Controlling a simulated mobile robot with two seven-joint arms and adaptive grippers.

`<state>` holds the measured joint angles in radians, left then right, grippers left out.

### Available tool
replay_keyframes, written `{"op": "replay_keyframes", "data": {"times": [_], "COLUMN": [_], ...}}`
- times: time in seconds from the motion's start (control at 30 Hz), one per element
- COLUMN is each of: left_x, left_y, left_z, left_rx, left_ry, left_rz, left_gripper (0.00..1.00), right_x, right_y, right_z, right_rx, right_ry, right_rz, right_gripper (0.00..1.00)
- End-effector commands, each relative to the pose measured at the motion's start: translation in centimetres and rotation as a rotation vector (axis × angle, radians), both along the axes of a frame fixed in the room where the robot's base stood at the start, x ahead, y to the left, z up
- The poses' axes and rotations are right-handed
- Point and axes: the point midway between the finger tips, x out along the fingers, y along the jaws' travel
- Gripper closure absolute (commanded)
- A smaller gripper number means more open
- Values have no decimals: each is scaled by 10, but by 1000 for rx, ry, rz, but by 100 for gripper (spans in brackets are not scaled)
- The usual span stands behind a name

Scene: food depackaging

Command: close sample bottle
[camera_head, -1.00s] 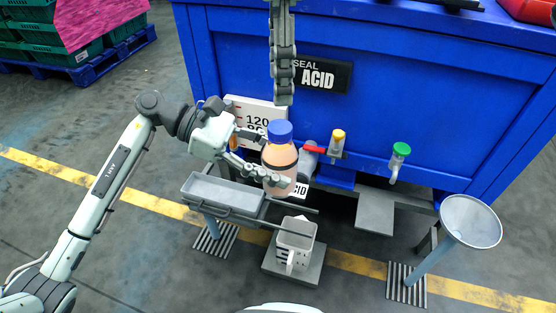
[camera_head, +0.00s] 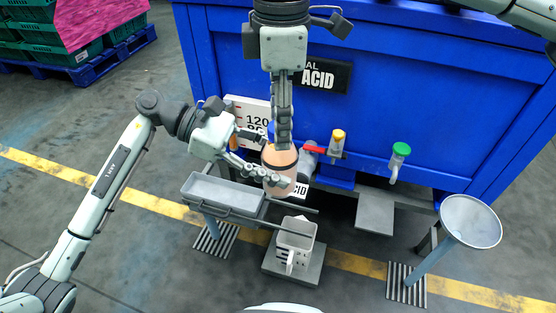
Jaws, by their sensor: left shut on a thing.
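The sample bottle (camera_head: 279,170) is an upright peach bottle with a dark band, held in front of the blue container. My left gripper (camera_head: 265,160) is shut on the bottle's body from the left. My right gripper (camera_head: 283,143) comes down from above, its fingers pointing down over the top of the bottle. It hides most of the blue cap (camera_head: 270,131), with only a sliver showing at its left. I see these fingers edge-on, so I cannot tell whether they are open or shut, or whether they touch the cap.
The blue container (camera_head: 440,90) stands behind, with a red-handled tap, a yellow-topped tap (camera_head: 338,137) and a green-topped tap (camera_head: 401,150). A grey tray (camera_head: 226,190) lies below left. A white jug (camera_head: 296,234) stands on a low plate, and a funnel (camera_head: 471,221) is at right.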

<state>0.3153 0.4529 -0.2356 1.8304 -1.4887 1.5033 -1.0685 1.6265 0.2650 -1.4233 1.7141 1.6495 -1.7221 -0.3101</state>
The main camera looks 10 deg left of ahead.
Motion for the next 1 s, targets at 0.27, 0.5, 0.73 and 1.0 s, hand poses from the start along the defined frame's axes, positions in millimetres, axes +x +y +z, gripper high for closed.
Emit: {"op": "replay_keyframes", "data": {"times": [0.27,0.5,0.73,1.0], "left_x": [0,0,0,0], "left_y": [0,0,0,0], "left_z": [0,0,0,0], "left_rx": [-1,-1,-1,-1], "left_ry": [0,0,0,0], "left_rz": [0,0,0,0], "left_gripper": [100,100,100,100], "right_x": [0,0,0,0], "right_y": [0,0,0,0], "right_z": [0,0,0,0], "right_rx": [0,0,-1,0], "right_ry": [0,0,0,0], "right_rz": [0,0,0,0], "right_gripper": [81,100,50,44]}}
